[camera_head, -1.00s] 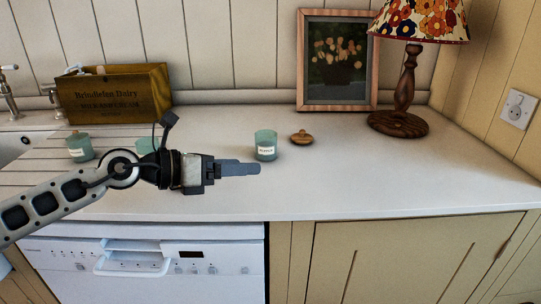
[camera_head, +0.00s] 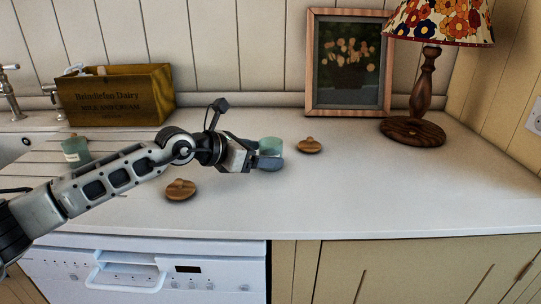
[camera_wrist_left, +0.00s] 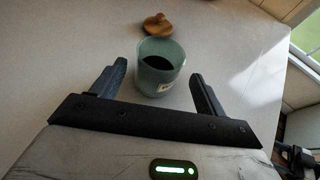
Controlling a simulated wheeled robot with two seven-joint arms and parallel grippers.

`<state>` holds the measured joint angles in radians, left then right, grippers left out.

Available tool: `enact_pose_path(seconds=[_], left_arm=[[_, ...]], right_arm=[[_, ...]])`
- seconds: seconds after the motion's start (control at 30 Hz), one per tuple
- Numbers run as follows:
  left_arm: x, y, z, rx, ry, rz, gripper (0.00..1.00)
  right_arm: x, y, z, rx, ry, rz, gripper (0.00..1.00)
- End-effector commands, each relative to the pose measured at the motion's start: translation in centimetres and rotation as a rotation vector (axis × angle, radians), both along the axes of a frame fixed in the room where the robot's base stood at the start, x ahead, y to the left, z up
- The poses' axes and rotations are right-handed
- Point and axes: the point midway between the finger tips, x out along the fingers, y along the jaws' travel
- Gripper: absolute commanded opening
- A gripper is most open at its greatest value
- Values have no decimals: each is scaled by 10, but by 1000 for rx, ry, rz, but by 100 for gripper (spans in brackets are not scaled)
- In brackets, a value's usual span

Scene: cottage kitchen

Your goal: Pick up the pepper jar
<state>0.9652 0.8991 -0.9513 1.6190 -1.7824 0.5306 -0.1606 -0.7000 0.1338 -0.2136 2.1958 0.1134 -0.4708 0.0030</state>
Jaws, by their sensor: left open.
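A green open-topped jar (camera_head: 270,145) stands upright on the white counter; its label is mostly hidden by my gripper, so I cannot read it. My left gripper (camera_head: 270,160) is at the jar. In the left wrist view the jar (camera_wrist_left: 158,72) stands between the two spread fingers, with a gap visible on each side. Its inside looks dark.
One wooden lid (camera_head: 309,146) lies right of the jar, another (camera_head: 180,189) near the counter's front. A crate (camera_head: 118,98) stands at the back left, a picture frame (camera_head: 348,62) and lamp (camera_head: 414,130) at the back right. The right front counter is clear.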

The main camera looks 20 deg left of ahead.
Motion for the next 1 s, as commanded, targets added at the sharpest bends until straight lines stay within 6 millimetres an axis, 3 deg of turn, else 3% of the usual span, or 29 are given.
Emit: enact_pose_path(seconds=[0.3, 0.6, 0.8, 1.0], left_arm=[[34, -22, -16, -3, 1, -1, 74], [37, -24, -19, -1, 2, 0, 74], [37, -24, -19, -2, 1, 0, 23], [37, -24, -18, -2, 1, 0, 23]], right_arm=[[3, -1, 4, -1, -6, -3, 70], [4, -1, 3, -2, -6, -3, 70], [3, -1, 3, -3, -5, -3, 70], [3, -1, 2, -3, -2, -3, 70]])
